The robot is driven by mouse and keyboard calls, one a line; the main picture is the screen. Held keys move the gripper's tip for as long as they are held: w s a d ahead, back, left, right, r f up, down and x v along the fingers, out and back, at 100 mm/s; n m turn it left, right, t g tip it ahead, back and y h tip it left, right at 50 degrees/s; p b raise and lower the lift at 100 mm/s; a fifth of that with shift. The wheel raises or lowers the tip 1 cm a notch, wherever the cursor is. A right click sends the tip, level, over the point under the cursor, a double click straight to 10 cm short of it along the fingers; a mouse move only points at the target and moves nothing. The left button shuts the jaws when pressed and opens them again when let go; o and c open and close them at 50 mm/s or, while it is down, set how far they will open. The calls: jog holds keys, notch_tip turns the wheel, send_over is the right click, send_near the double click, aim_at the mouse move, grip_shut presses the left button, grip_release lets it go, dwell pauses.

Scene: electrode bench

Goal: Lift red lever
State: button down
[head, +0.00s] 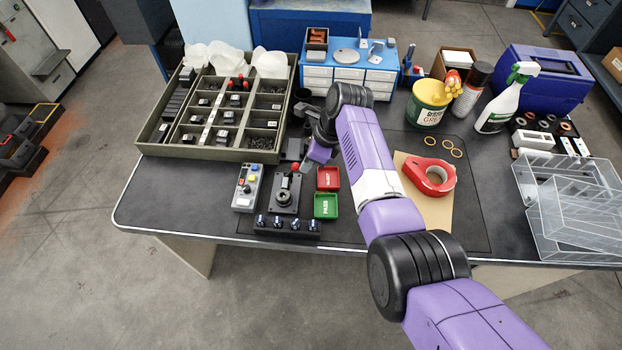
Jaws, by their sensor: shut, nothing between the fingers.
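A lever with a red knob (295,167) stands on a dark square base (284,196) near the front left of the bench. My gripper (303,171) reaches in from the upper right and points down. Its fingertips are small and dark here, close to the right side of the red knob. It is shut and holds nothing. I cannot tell whether it touches the lever. The wrist hides part of the bench behind the lever.
A grey button box (247,187) stands left of the lever, and a row of knobs (287,226) in front. A divided parts tray (222,152) stands behind. Red tape (428,177) lies right of my arm.

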aim_at(296, 166)
jog(key=a+h+b, duration=0.1)
jog(key=h, duration=0.1)
jog(key=a+r+h+b, duration=0.1)
jog(key=a, duration=0.1)
jog(key=shift+r+h, duration=0.15)
jog(key=shift+h, duration=0.25)
jog(key=shift+a+r+b, duration=0.2)
jog(key=shift+a+b, duration=0.35)
jog(key=shift+b, duration=0.05)
jog(key=shift+a+r, duration=0.15)
jog(key=shift+a, duration=0.05)
